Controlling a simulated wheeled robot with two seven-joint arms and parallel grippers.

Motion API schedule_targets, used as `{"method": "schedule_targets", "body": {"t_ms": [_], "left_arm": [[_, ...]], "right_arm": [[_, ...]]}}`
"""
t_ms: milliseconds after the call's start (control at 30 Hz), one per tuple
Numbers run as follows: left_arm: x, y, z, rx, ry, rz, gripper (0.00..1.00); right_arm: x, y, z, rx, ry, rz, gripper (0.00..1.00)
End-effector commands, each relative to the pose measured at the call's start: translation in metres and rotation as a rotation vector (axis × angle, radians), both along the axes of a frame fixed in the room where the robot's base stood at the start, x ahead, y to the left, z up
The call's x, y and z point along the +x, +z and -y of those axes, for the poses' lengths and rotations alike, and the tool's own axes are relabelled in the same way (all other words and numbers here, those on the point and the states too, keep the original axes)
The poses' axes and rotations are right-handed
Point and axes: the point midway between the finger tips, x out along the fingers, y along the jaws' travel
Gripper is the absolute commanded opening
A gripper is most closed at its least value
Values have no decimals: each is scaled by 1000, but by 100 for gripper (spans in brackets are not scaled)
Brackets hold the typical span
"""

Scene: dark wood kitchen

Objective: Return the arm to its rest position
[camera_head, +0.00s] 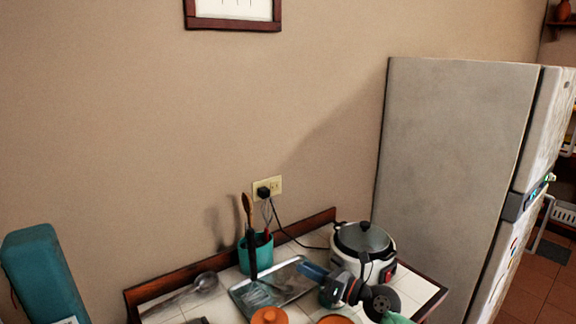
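My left gripper is not in view.
The counter (415,286) holds a metal tray (288,293), a teal utensil cup (256,252), a white rice cooker (363,249) with a dark lid, and an orange lidded pot (269,315). A grey fridge (455,160) stands at the right.

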Motion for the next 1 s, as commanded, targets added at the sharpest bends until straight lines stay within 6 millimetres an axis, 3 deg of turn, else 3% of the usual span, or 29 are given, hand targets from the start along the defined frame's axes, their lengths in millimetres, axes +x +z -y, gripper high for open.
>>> {"method": "schedule_targets", "body": {"t_ms": [100, 267, 467, 600, 767, 1000], "left_arm": [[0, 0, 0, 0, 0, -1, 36], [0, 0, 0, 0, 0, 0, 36], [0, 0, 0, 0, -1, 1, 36], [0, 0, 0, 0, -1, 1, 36], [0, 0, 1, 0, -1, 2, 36], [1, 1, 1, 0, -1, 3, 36]], "right_arm": [[-17, 17, 13, 285, -73, -83, 29], [-31, 24, 48, 651, -201, -228, 29], [-50, -1, 106, 1071, -404, -451, 29], [-70, -41, 144, 1334, -577, -635, 29], [-108, -100, 175, 1594, -803, -868, 29], [-199, -194, 189, 1869, -1198, -1251, 29]]}}
